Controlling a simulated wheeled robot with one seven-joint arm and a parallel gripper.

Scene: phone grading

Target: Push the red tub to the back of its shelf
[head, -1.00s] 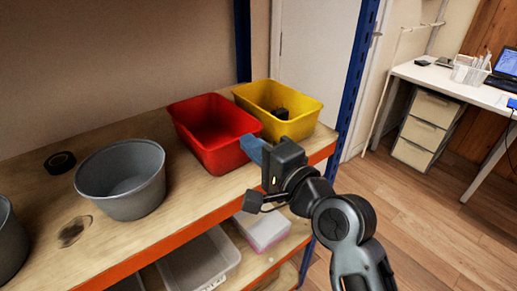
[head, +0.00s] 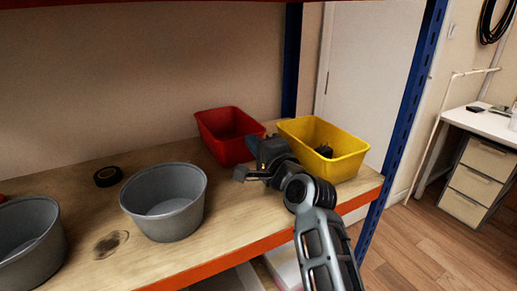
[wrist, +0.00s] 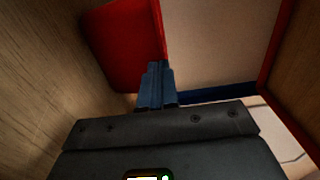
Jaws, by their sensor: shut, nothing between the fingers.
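The red tub (head: 222,150) stands upright on the wooden shelf, close to the back wall and left of the yellow tub. I cannot tell whether it touches the wall. My gripper (head: 253,143) is at the front right side of the red tub, its blue fingers shut and empty. In the wrist view, the closed fingers (wrist: 156,78) meet the edge of the red tub (wrist: 125,45) and appear to touch it. My gripper and wrist hide part of the tub's front right side in the head view.
The yellow tub (head: 345,168) stands right of my gripper with a dark item (head: 324,151) inside. A grey round tub (head: 165,222) and another grey tub (head: 30,255) stand left, with a black tape roll (head: 108,177) behind. Blue uprights (head: 405,120) frame the shelf's right end.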

